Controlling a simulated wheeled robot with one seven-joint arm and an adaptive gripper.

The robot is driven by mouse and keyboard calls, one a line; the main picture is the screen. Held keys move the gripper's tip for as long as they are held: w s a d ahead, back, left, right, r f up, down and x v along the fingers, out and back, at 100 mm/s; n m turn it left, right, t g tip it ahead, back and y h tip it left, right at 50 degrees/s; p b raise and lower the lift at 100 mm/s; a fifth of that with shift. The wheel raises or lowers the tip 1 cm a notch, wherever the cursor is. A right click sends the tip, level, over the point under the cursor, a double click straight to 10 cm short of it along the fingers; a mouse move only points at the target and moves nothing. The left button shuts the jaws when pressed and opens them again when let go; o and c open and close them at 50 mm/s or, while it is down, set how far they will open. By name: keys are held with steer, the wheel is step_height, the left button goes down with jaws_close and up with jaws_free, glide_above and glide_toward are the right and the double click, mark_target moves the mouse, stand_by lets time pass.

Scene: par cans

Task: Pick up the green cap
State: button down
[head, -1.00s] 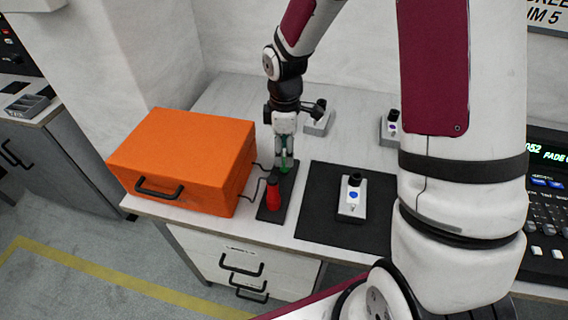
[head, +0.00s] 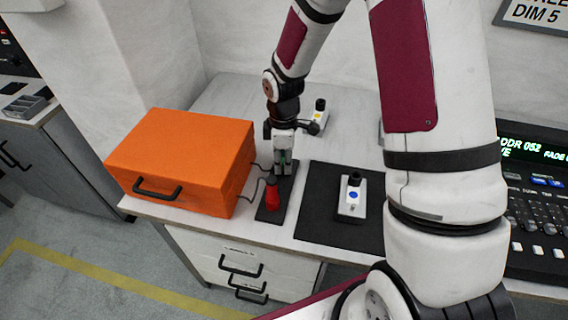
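The green cap (head: 286,156) shows only as a small green patch between the fingers of my gripper, at the far end of a narrow black strip (head: 265,215). My gripper (head: 284,169) points down over that end of the strip, with its fingers around the green part. The fingers hide most of the cap, and I cannot tell whether they press on it. A red cap-like piece (head: 271,195) stands nearer on the same strip, apart from the fingers.
An orange case (head: 185,155) with a black handle stands close on the left. On the right, a white device with a blue dot (head: 352,196) stands on a black mat (head: 325,232). A yellow-dotted device (head: 319,116) stands behind. A control console (head: 535,205) is at the right edge.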

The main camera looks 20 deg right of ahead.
mark_target(283, 160)
steer(key=shift+r, duration=0.15)
steer(key=shift+r, duration=0.25)
step_height(283, 160, up, 3)
steer(key=shift+r, duration=0.1)
steer(key=s, duration=0.5)
steer(key=s+a+p, duration=0.1)
steer(key=s, duration=0.4)
steer(key=s+a+r, duration=0.1)
steer(key=s, duration=0.4)
steer(key=shift+s, duration=0.3)
steer(key=shift+s+r+p, duration=0.15)
steer(key=shift+r+p, duration=0.1)
steer(key=shift+p, duration=0.2)
steer(key=shift+r+p, duration=1.25)
steer(key=shift+p, duration=0.05)
steer(key=shift+d, duration=0.1)
